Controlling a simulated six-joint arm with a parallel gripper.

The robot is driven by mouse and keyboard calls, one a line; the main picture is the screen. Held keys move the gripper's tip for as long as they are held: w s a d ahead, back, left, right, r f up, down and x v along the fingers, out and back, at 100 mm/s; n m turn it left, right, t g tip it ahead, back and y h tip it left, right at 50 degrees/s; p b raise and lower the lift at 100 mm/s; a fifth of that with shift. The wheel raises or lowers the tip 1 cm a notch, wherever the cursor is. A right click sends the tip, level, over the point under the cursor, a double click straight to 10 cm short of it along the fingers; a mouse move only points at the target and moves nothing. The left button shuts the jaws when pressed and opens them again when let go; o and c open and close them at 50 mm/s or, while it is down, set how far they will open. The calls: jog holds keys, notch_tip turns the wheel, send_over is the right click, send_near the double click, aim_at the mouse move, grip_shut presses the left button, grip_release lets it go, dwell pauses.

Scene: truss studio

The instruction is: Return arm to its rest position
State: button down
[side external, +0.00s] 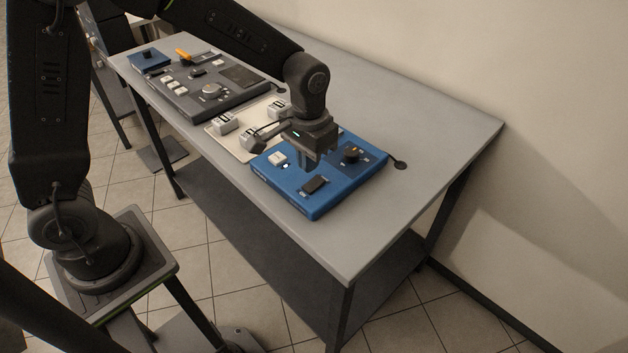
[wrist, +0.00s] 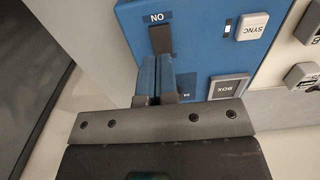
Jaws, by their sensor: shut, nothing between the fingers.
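My gripper (side external: 307,166) is shut and empty, pointing down over the blue control panel (side external: 318,207) on the table in the side view. In the wrist view its two fingers (wrist: 157,78) are together above the blue panel (wrist: 203,30), close beside a dark rocker switch (wrist: 162,40) marked "NO" as it reads here. I cannot tell whether the fingertips touch the panel. The panel also carries a white SYNC button (wrist: 251,26), a grey BOX key (wrist: 228,88) and a black knob (side external: 352,154).
The grey table (side external: 420,130) also holds a cream panel (side external: 232,145) with white switches, a dark grey console (side external: 240,75) with a round dial, and a small blue box (side external: 149,61). The table's right end is bare. A wall (side external: 540,60) stands behind.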

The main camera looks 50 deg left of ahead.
jog(key=shift+r, duration=0.95)
jog(key=shift+s+r, duration=0.1)
jog(key=shift+r, duration=0.15)
jog(key=s+a+r+t, duration=0.2)
jog(key=s+a+r, duration=0.1)
jog(key=s+r, duration=0.3)
jog(key=s+a+r+t, duration=0.3)
jog(key=s+r, duration=0.3)
jog(key=s, duration=0.5)
jog(key=shift+s+a+t, duration=0.2)
jog(key=shift+a+t, duration=0.1)
jog(key=shift+a, duration=0.05)
